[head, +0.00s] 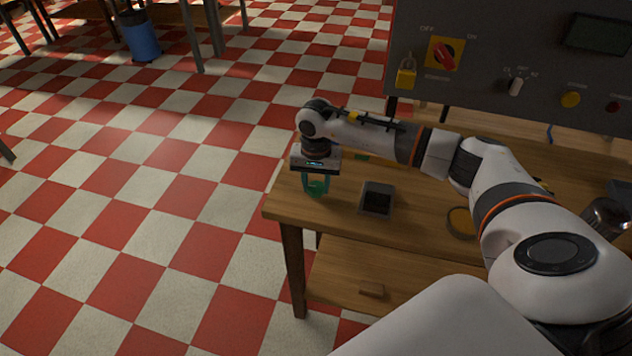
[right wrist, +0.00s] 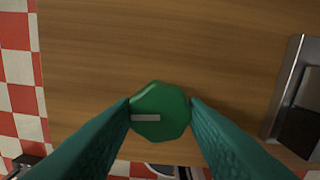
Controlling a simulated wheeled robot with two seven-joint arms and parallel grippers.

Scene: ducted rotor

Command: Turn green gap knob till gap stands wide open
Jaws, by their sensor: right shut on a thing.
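The green knob (right wrist: 160,112) is a faceted disc with a white pointer line on its face. In the right wrist view the line points left. My right gripper (right wrist: 160,108) has its two teal fingers on either side of the knob, touching it, and is shut on it. In the head view the right gripper (head: 316,188) points down at the left end of the wooden table (head: 345,225), and the knob is hard to tell from the fingers. The gap itself cannot be made out. My left gripper is not in view.
A dark tray-like box (head: 377,199) stands to the right of the gripper. A grey control panel (head: 480,60) with a red switch and a padlock rises behind the arm. A round amber thing (head: 461,222) lies further right. Open checkered floor (head: 150,220) lies left of the table.

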